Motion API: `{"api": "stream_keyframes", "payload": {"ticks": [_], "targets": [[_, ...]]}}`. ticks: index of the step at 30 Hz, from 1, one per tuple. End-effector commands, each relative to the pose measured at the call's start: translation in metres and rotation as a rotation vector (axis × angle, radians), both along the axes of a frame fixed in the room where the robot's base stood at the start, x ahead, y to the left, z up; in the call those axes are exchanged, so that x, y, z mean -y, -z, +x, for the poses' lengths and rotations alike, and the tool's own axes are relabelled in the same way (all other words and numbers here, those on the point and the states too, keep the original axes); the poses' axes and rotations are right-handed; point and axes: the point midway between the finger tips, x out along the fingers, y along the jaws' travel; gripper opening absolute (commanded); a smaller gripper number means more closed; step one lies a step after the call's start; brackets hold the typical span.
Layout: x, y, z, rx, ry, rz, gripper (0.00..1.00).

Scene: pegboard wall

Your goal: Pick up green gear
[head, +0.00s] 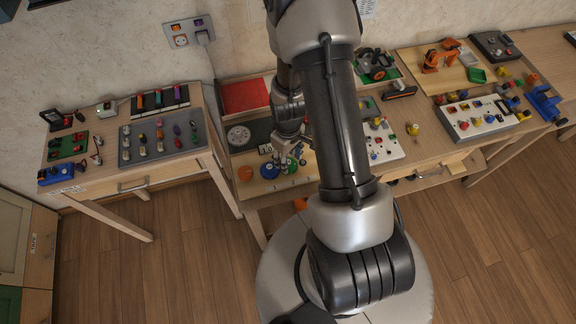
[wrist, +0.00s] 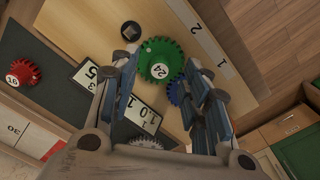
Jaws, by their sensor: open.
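The green gear (wrist: 160,58), marked 24, lies on the light wooden board in the wrist view, just beyond and between my open fingertips. In the head view the green gear (head: 285,166) is small and partly hidden by my arm. My gripper (wrist: 163,82) is open and empty, with one finger on each side of the gear in the picture; I cannot tell whether it touches it. In the head view my gripper (head: 282,155) is above the board. A blue gear (wrist: 177,91) sits close beside the green one, partly hidden by the right finger.
A red gear (wrist: 23,73) lies at the left, and a grey gear (wrist: 146,143) is near the gripper base. A dark round knob (wrist: 131,30) stands near the green gear. Number cards (wrist: 143,114) lie beside it. An orange piece (head: 245,173) is on the board's left.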

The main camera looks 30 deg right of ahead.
Motion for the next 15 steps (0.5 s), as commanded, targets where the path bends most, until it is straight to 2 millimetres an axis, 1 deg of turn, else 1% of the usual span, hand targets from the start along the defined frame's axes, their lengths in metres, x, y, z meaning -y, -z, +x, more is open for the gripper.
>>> {"api": "stream_keyframes", "payload": {"ticks": [1, 3, 9, 15], "targets": [[0.0001, 0.0097, -0.0007, -0.002, 0.001, 0.0, 0.43], [0.0004, 0.0138, -0.0002, 0.0, 0.001, -0.001, 0.43], [0.0006, 0.0128, 0.0002, 0.001, 0.002, -0.001, 0.43], [0.0006, 0.0127, 0.0001, 0.0, 0.001, -0.001, 0.3]]}}
